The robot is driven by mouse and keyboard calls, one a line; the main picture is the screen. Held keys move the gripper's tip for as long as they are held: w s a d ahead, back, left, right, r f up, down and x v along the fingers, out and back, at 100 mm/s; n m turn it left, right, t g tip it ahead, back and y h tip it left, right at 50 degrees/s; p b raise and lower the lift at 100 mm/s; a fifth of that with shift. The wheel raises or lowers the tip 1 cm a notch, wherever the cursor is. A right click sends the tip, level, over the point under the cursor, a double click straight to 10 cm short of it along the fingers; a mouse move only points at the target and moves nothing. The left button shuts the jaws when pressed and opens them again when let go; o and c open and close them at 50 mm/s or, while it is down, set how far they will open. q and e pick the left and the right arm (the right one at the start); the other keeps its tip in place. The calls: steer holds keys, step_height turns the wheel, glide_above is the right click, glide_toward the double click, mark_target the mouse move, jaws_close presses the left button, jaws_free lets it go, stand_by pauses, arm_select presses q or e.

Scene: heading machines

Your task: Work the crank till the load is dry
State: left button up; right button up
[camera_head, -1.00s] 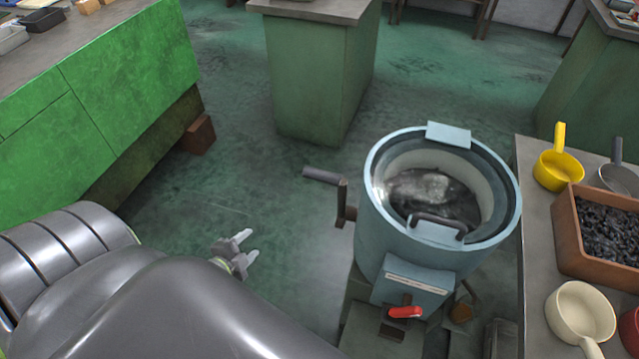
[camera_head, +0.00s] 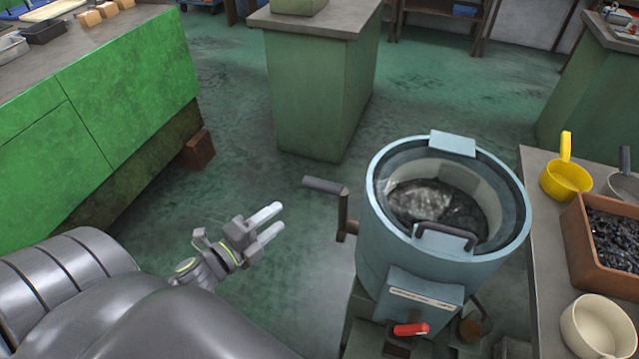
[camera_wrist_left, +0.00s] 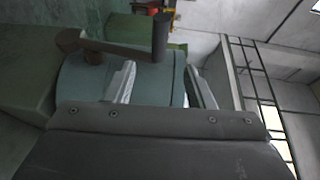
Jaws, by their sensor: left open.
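The crank (camera_head: 343,212) is on the left side of a round blue-grey drum machine (camera_head: 393,255). Its dark grip (camera_head: 325,185) points left. The load (camera_head: 437,203), a dark, glistening mass, lies in the drum under a clear lid with a dark handle. My left gripper (camera_head: 273,221) is open and empty, left of and apart from the crank. In the left wrist view the crank (camera_wrist_left: 115,48) and its upright grip (camera_wrist_left: 161,37) show beyond my open fingers (camera_wrist_left: 160,88), with the drum body (camera_wrist_left: 85,82) behind. My right gripper is not in view.
A red lever (camera_head: 411,329) is on the machine's lower front. The table (camera_head: 538,215) at right holds a yellow scoop (camera_head: 566,180), a cream pan (camera_head: 598,325) and a brown bin (camera_head: 578,245) of dark pieces. A green cabinet (camera_head: 125,100) stands left. The floor between is clear.

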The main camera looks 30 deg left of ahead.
mark_target(315, 189)
arm_select(q)
steer(key=w+p, duration=0.1)
steer(key=w, duration=0.3)
steer(key=w+d+p, duration=0.1)
steer(key=w+p, duration=0.1)
steer(key=w, duration=0.3)
steer(key=w+d+p, duration=0.1)
steer(key=w+p, duration=0.1)
steer(key=w, duration=0.3)
steer(key=shift+f, duration=0.35)
steer(key=shift+w+d+f+p, duration=0.15)
steer(key=shift+w+p, duration=0.15)
steer(key=shift+w, duration=0.3)
steer(key=shift+c, duration=0.2)
jaws_close()
